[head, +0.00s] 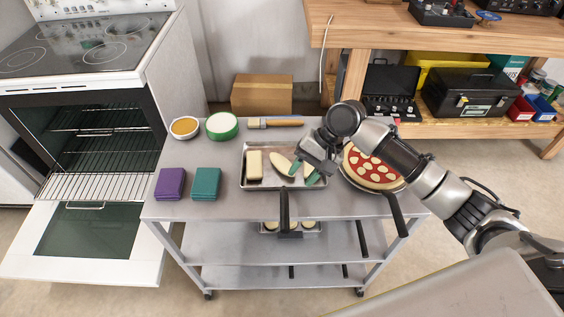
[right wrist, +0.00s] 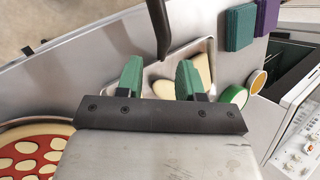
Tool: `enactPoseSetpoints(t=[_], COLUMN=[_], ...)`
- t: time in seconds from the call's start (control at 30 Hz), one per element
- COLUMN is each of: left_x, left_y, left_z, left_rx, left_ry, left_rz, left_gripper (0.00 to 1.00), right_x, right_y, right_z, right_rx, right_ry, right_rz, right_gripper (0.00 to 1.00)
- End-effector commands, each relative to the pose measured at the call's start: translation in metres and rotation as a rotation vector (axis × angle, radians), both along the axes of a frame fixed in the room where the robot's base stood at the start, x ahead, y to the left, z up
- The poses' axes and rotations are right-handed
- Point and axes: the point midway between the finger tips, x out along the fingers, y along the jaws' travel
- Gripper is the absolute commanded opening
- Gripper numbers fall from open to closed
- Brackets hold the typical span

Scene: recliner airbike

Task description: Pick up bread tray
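The bread tray (head: 268,181) is a shallow metal pan with a black handle (head: 284,208) pointing to the cart's front edge. It lies on the cart's top and holds a rectangular pale piece (head: 254,165) and oval bread (head: 280,162). My right gripper (head: 304,173) hangs over the tray's right part, its green fingers apart with nothing held between them. In the right wrist view, the gripper (right wrist: 158,77) is open, with the tray (right wrist: 208,47) beyond its fingers. The handle (right wrist: 158,25) also shows there. Contact with the tray cannot be told. My left gripper is not in view.
A pizza pan (head: 372,168) stands close on the tray's right. Purple (head: 171,184) and teal (head: 206,183) cloths, two bowls and a brush (head: 275,122) share the cart top (head: 225,210). Another tray sits on the shelf below. An open oven (head: 85,145) stands at left.

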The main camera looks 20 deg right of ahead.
Motion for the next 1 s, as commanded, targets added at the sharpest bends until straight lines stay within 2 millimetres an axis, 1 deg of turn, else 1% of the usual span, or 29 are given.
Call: enactPoseSetpoints(t=[0.03,0.1,0.23,0.37,0.5,0.6,0.87,0.97,1.0], left_x=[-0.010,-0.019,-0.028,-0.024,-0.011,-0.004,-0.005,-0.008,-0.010], left_y=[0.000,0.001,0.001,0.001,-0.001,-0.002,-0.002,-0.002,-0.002], left_z=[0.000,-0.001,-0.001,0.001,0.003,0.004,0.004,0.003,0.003], left_rx=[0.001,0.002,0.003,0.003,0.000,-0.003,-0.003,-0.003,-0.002], left_ry=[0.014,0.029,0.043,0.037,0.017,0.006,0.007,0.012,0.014], left_rz=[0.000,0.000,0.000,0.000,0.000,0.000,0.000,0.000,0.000], left_gripper=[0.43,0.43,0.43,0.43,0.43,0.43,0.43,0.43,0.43], right_x=[-0.001,-0.001,0.000,0.003,0.005,0.004,0.004,0.004,0.004], right_y=[0.005,0.012,0.018,0.026,0.037,0.042,0.043,0.043,0.043], right_z=[-0.008,-0.017,-0.028,-0.042,-0.061,-0.068,-0.071,-0.071,-0.071], right_rx=[0.001,0.002,0.001,0.001,0.000,0.001,0.001,0.000,0.000], right_ry=[0.003,0.000,0.000,0.000,0.000,-0.002,-0.003,-0.003,-0.003], right_rz=[0.002,0.001,0.000,0.001,0.000,0.001,0.000,0.001,0.001], right_gripper=[0.37,0.37,0.37,0.37,0.37,0.37,0.37,0.24,0.17])
